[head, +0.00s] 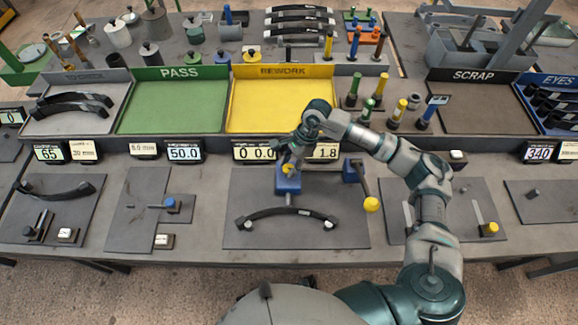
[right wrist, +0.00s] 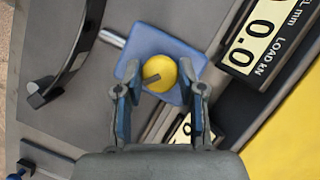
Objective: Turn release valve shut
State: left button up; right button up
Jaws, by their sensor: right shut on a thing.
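The release valve is a round yellow knob (right wrist: 157,72) with a dark slot mark, on a blue block (right wrist: 190,58). The block also shows in the head view (head: 288,184), at the back of the middle grey plate. My right gripper (head: 290,162) reaches down over the block from behind and hides most of the knob there. In the right wrist view its two fingers (right wrist: 159,82) stand on either side of the knob and are shut on it. My left gripper is not in view.
A black leaf spring (head: 287,213) lies on the plate in front of the block. A blue unit with a yellow-ball lever (head: 371,204) stands to the right. Displays (head: 254,152) line the shelf behind, one reading 0.0. The yellow rework tray (head: 281,105) is empty.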

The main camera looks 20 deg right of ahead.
jog(key=m+t+b, duration=0.1)
jog(key=m, duration=0.3)
jog(key=shift+d+m+t, duration=0.1)
jog(key=shift+m+t, duration=0.2)
jog(key=shift+t, duration=0.1)
jog(key=m+t+b, duration=0.1)
jog(key=m, duration=0.2)
jog(key=shift+s, duration=0.1)
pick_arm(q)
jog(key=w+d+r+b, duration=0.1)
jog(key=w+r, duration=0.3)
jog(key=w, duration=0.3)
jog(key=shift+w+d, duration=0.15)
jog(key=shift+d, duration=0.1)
pick_arm(e)
jog(key=shift+m+t+h, duration=0.4)
jog(key=shift+m+t, duration=0.1)
jog(key=shift+m, duration=0.8)
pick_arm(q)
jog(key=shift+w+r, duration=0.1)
pick_arm(e)
jog(key=o, duration=1.1)
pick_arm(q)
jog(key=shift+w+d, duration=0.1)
pick_arm(e)
jog(key=v, duration=1.1)
jog(key=shift+s+d+r, duration=0.1)
jog(key=shift+r, duration=0.3)
